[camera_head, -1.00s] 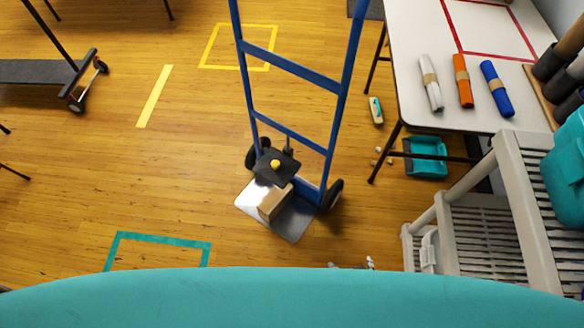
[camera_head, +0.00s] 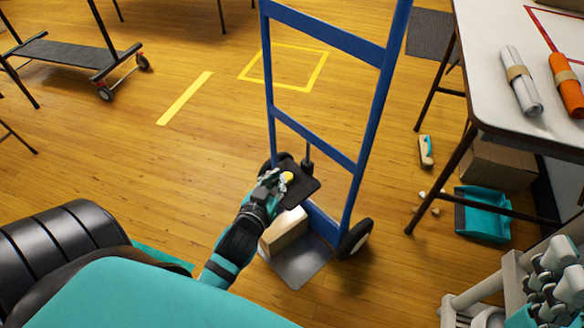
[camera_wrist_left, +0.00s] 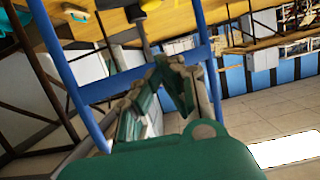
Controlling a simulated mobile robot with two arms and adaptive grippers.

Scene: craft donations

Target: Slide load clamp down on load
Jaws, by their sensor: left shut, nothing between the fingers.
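My left gripper (camera_head: 276,179) is at the plate's left side, beside the knob. It is shut and empty; whether it touches the clamp is unclear. The gap between clamp and box is partly hidden by my gripper.
A white table (camera_head: 505,110) with rolled bundles stands at right, a teal bin (camera_head: 483,214) below it. A grey jointed part at the lower right edge may be my right gripper (camera_head: 556,283). A flat trolley (camera_head: 70,55) stands far left; the floor between is clear.

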